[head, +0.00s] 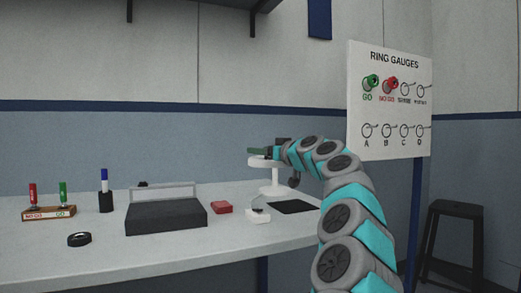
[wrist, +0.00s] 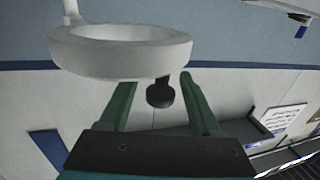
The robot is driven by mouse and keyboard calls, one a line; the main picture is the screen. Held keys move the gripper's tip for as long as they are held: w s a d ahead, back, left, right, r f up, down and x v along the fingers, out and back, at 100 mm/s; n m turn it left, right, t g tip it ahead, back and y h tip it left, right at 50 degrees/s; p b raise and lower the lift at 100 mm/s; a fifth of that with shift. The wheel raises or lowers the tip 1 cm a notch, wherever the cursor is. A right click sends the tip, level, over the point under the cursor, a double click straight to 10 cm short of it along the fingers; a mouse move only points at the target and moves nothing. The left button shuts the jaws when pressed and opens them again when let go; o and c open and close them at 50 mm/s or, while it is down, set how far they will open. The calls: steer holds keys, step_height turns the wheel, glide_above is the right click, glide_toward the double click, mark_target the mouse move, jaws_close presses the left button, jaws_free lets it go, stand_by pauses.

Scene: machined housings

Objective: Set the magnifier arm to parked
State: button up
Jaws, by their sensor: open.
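The magnifier arm is a white ring head (head: 262,161) on a white post (head: 277,180) at the back right of the bench. In the wrist view the white ring (wrist: 120,52) is large and close, and a dark round knob (wrist: 160,94) sticks out from its rim. My gripper (wrist: 157,90) is open, with one green finger on each side of the knob. I cannot tell whether either finger touches it. In the head view my gripper (head: 257,151) is at the ring head, and my arm hides part of the magnifier.
On the bench (head: 100,262) are a dark surface block (head: 166,216), a red block (head: 222,208), a white block (head: 258,216), a black mat (head: 292,206), a black ring (head: 79,239), a gauge stand (head: 48,212) and a pen cup (head: 106,202). A ring gauges board (head: 390,140) stands right.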

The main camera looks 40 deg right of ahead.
steer(key=shift+w, duration=0.4)
jaws_close()
stand_by(0.4)
stand_by(1.0)
